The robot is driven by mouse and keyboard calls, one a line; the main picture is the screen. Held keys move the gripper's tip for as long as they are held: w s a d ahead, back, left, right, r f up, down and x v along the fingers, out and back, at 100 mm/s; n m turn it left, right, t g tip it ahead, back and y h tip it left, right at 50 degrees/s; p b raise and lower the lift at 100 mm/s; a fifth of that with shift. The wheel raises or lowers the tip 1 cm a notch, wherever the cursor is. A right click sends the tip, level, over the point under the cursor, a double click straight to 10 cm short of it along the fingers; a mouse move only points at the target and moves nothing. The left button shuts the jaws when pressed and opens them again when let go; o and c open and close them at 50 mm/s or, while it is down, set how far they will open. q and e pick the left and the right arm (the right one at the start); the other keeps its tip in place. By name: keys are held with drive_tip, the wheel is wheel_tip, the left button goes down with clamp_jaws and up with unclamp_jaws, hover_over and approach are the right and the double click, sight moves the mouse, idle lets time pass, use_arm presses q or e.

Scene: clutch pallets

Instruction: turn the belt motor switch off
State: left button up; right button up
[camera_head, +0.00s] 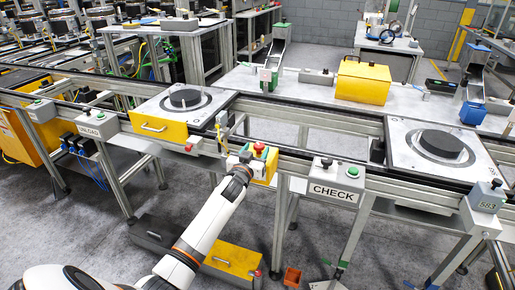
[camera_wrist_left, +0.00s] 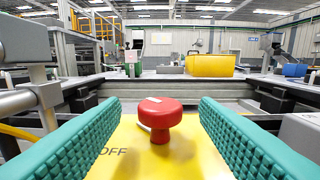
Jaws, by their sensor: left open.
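The belt motor switch is a yellow box (camera_head: 264,172) with a red knob (camera_head: 259,147) on the front rail of the conveyor. In the left wrist view the red mushroom-shaped knob (camera_wrist_left: 160,117) stands on the yellow face (camera_wrist_left: 160,160), with a pale mark on its top and the letters OFF at its left. My left gripper (camera_head: 248,156) is at the switch in the head view. In the left wrist view its two green ribbed fingers (camera_wrist_left: 160,135) are open, one either side of the knob, with gaps on both sides. My right gripper is not in view.
A CHECK box (camera_head: 335,178) with a green button stands right of the switch. Pallets with black discs sit on the conveyor at left (camera_head: 165,115) and right (camera_head: 413,157). A yellow case (camera_head: 362,82) stands on the table behind. A yellow drawer (camera_head: 232,258) is below.

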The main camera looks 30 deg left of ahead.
use_arm(q)
drive_tip(key=shift+x, duration=1)
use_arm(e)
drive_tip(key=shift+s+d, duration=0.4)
